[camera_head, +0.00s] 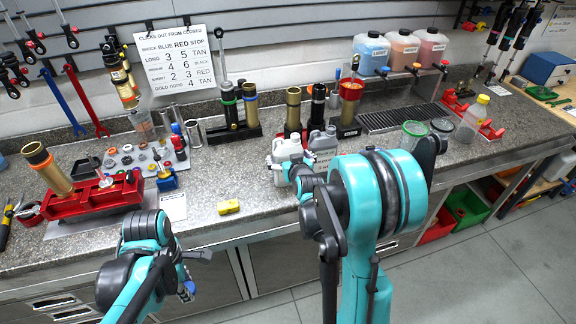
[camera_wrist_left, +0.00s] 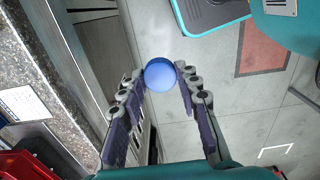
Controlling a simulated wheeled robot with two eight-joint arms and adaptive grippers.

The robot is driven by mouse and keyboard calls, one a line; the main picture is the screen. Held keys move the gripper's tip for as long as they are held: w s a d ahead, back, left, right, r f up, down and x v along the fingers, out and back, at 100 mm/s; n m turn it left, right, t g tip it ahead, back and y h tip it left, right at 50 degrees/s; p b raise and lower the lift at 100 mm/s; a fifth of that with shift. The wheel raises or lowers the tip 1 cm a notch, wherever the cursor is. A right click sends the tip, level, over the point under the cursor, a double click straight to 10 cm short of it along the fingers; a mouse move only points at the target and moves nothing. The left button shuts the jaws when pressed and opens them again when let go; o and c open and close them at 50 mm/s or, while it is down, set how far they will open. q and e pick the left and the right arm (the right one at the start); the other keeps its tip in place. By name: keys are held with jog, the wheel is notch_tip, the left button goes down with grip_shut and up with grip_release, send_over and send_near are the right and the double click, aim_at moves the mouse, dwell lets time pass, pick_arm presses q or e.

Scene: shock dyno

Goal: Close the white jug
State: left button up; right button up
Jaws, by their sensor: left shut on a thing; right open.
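The white jug (camera_head: 284,150) stands upright near the front of the bench, beside a grey jug (camera_head: 322,143). Its mouth is too small to make out. My left gripper (camera_head: 190,277) is in front of the bench edge, low and left of the jug. In the left wrist view its fingertips (camera_wrist_left: 160,77) are shut on a round blue cap (camera_wrist_left: 160,73), held above the floor. My right gripper (camera_head: 300,172) is open at the front right of the white jug, partly hidden by my right arm; I cannot tell whether it touches the jug.
A red fixture (camera_head: 95,198) stands at the left. Clear containers (camera_head: 412,133) and a drip grate (camera_head: 395,117) are to the right. The bench between the yellow block and the white jug is mostly clear.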

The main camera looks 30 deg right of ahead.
aim_at(288, 143)
jog(key=shift+w+f, duration=0.1)
jog(key=shift+w, duration=0.1)
jog(key=c, duration=1.6)
jog(key=shift+r, duration=0.25)
